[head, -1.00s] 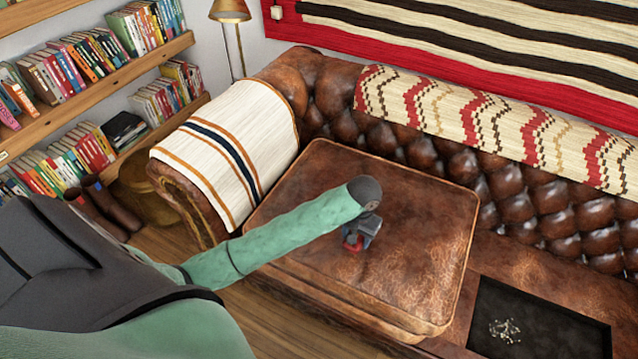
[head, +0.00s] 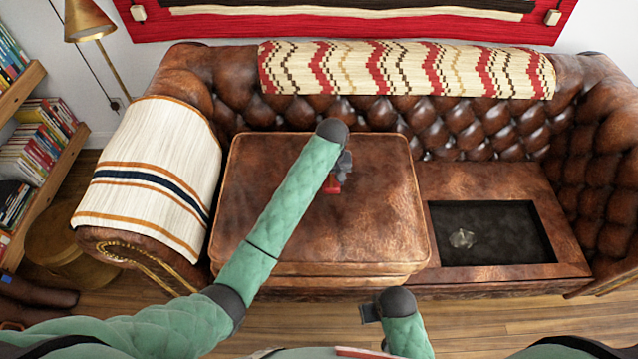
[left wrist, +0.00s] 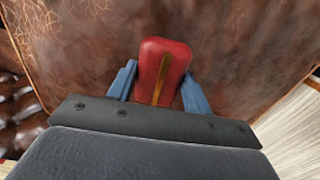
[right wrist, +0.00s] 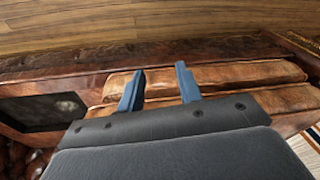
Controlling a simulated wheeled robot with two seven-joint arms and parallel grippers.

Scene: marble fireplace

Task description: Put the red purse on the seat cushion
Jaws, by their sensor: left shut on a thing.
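The red purse (head: 332,187) is small and partly hidden by my left gripper (head: 341,170) in the head view. In the left wrist view the purse (left wrist: 162,70) has a gold stripe and sits between the blue fingers, which are shut on it. The brown leather seat cushion (head: 270,205) lies on the left part of the sofa, below the purse. I cannot tell whether the purse touches it. My right gripper (head: 370,312) is low in front of the sofa; in the right wrist view its fingers (right wrist: 160,75) are apart and empty.
The sofa's right seat (head: 480,178) has no cushion and shows a dark recess (head: 500,240). A striped blanket (head: 150,170) covers the left armrest and a patterned one (head: 410,70) the backrest. A lamp (head: 90,20) and bookshelf (head: 40,130) stand left.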

